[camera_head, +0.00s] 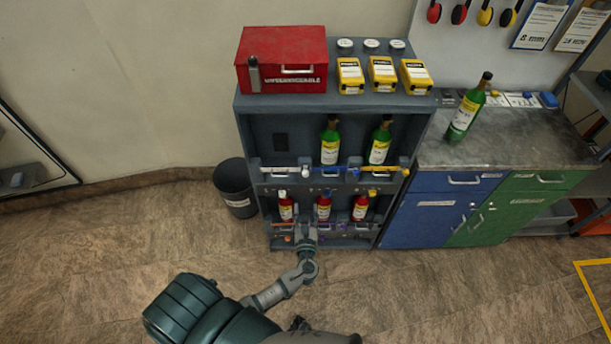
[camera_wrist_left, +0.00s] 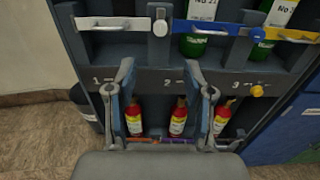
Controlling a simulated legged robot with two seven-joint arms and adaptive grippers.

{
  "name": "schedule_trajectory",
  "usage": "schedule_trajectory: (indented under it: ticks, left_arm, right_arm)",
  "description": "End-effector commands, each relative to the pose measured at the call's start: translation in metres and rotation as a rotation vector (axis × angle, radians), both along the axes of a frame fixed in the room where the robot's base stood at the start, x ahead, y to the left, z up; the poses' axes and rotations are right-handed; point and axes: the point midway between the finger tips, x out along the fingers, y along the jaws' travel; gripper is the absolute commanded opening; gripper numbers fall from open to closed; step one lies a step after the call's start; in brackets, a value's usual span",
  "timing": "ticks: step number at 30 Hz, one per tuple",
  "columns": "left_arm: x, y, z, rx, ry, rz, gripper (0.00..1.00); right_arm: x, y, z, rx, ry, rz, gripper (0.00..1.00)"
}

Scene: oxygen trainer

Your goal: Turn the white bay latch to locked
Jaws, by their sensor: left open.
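The white bay latch (camera_head: 285,172) is a pale bar across the front of the cabinet's upper left bay, with a round white knob at its right end. In the left wrist view the white latch (camera_wrist_left: 110,23) lies level at upper left, its knob (camera_wrist_left: 160,26) on the post beside it. My left gripper (camera_head: 306,232) is open and empty in front of the lower row, below the white latch and apart from it. Its spread fingers (camera_wrist_left: 162,75) show in the left wrist view below the knob. My right gripper is not in view.
Blue (camera_head: 335,172) and yellow (camera_head: 384,172) latches cross the other upper bays, which hold green bottles. Red bottles (camera_head: 323,205) stand in the lower row, close to my fingers. A red box (camera_head: 282,55) sits on top. A bin (camera_head: 234,185) stands left. The floor in front is clear.

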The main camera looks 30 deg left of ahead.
Motion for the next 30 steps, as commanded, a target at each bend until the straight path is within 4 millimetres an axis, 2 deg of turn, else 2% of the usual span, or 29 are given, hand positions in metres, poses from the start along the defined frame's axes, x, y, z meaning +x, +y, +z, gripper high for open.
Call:
schedule_trajectory:
  ticks: [9,15,21,30]
  left_arm:
    - [0.067,0.040,0.001,0.001,-0.002,0.002,0.52]
    - [0.102,0.061,0.001,-0.002,-0.001,0.001,0.52]
    - [0.121,0.073,0.000,-0.002,0.000,0.000,0.52]
    - [0.125,0.076,0.000,-0.004,0.000,0.000,0.52]
  right_arm:
    - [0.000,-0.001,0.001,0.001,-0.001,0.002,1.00]
    - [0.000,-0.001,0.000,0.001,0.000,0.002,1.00]
    - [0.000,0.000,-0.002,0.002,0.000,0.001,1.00]
    - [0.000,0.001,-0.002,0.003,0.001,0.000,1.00]
